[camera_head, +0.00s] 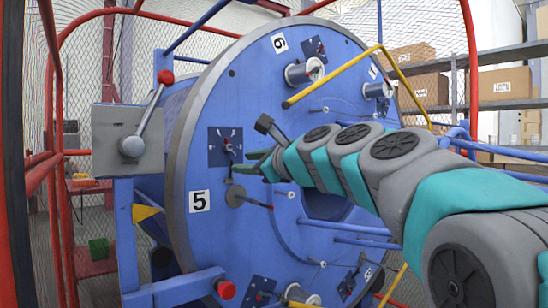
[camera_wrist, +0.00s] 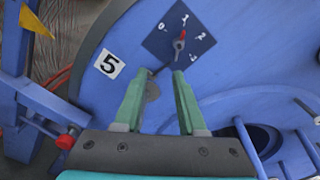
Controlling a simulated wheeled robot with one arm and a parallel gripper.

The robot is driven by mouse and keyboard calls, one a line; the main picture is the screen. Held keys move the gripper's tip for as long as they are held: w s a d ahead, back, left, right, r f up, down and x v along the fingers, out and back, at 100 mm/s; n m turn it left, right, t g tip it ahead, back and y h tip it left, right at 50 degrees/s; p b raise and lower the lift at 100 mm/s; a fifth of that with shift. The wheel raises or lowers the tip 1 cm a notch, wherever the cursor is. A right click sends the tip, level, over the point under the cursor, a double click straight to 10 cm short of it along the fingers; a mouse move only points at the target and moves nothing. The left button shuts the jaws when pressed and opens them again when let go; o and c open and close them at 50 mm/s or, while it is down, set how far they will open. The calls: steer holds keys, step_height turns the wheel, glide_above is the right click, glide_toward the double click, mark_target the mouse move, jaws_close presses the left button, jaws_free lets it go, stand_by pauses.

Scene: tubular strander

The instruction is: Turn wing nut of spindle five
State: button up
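Spindle five is marked by a white "5" label (camera_head: 200,201) on the face of the big blue disc; the label (camera_wrist: 109,64) also shows in the wrist view. Beside it is a dark blue dial plate (camera_wrist: 179,36) with white numbers and a small red pointer (camera_wrist: 179,44). A grey round piece (camera_head: 236,196) with a rod sits below the plate, partly behind a finger in the wrist view (camera_wrist: 153,91). I cannot tell for sure which part is the wing nut. My gripper (camera_head: 250,165) has green fingers; it is open and empty, its tips (camera_wrist: 164,73) just below the dial plate.
A grey box with a red-knobbed lever (camera_head: 148,118) stands left of the disc. A yellow bar (camera_head: 335,75) crosses its upper right. Spindle six's label (camera_head: 279,43) is at the top. Red rails and mesh surround the machine; blue rods (camera_wrist: 265,92) stick out at right.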

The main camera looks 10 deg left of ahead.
mark_target(232, 146)
steer(key=shift+m+t+y, duration=0.3)
steer(key=shift+m+y, duration=0.1)
steer(key=shift+m, duration=0.3)
steer(key=shift+w+a+r+p, duration=0.2)
steer(key=shift+w+a+r, duration=0.35)
steer(key=shift+w+a, duration=0.35)
steer(key=shift+w+a+r+p, duration=0.15)
steer(key=shift+w+a+r, duration=0.35)
steer(key=shift+w+a, duration=0.4)
steer(key=shift+w+a+r+p, duration=0.2)
steer(key=shift+w+a+r, duration=0.35)
steer(key=shift+w+a, duration=0.35)
steer(key=shift+d, duration=0.1)
jaws_close()
